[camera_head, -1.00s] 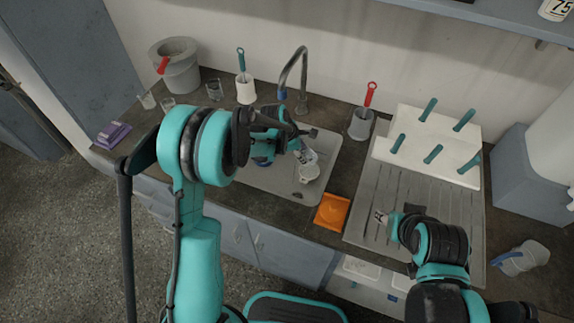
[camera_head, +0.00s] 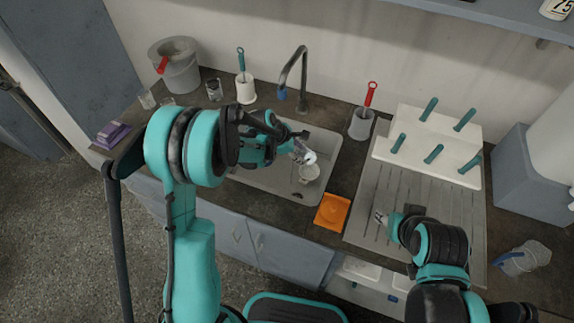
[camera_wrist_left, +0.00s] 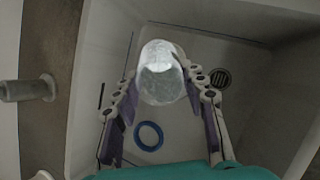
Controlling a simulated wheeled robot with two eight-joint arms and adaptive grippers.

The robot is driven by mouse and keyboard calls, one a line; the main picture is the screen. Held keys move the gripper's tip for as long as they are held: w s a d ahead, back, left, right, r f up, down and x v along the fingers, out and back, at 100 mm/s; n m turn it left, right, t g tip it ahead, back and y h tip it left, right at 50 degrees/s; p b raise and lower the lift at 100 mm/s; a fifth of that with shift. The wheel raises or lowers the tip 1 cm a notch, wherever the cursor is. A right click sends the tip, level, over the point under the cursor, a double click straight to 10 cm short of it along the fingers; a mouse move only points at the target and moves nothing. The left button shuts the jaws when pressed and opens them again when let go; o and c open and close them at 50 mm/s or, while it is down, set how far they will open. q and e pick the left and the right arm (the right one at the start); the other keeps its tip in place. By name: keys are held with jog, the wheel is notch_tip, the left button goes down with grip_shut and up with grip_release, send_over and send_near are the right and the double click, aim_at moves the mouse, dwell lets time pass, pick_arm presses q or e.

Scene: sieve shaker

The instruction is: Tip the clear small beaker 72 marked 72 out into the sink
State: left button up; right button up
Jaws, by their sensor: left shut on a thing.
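My left gripper (camera_head: 294,144) is shut on a clear small beaker (camera_head: 305,156) and holds it over the grey sink (camera_head: 270,180). In the left wrist view, the beaker (camera_wrist_left: 160,75) sits between the two fingers with the sink basin behind it. The beaker looks tilted in the head view. Its marking cannot be read, and I cannot tell whether anything is left inside. My right gripper (camera_head: 380,217) is low over the ribbed drainboard at the right; its finger opening is too small to judge.
A tap (camera_head: 303,72) stands behind the sink. A pale round thing (camera_head: 309,173) shows in the basin. The wrist view shows a drain (camera_wrist_left: 220,77) and a blue ring (camera_wrist_left: 149,136). An orange item (camera_head: 332,211) lies right of the sink. A white peg rack (camera_head: 425,150) stands farther right.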

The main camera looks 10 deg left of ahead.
pick_arm(q)
jog(key=shift+s+a+r+t+h+b, duration=0.1)
jog(key=shift+a+r+t+h+b, duration=0.05)
jog(key=shift+t+h+b, duration=0.3)
jog(key=shift+s+a+r+t+h+b, duration=0.15)
jog(key=shift+t+h+b, duration=0.15)
jog(key=shift+h, duration=0.25)
dwell(0.9)
jog(key=shift+s+a+r+t+h+b, duration=0.1)
jog(key=shift+a+t+h+b, duration=0.1)
jog(key=shift+t+h+b, duration=0.6)
jog(key=shift+s+a+r+t+h+b, duration=0.1)
jog(key=shift+a+t+h+b, duration=0.2)
jog(key=shift+h+b, duration=0.75)
dwell(1.6)
jog(key=shift+s+a+r+t+h, duration=0.1)
jog(key=shift+s+a+t+h, duration=0.3)
jog(key=shift+a+t+h, duration=0.2)
dwell(0.7)
jog(key=shift+s+r+t+h, duration=0.1)
jog(key=shift+t+h, duration=0.35)
jog(key=shift+h, duration=0.1)
dwell(0.8)
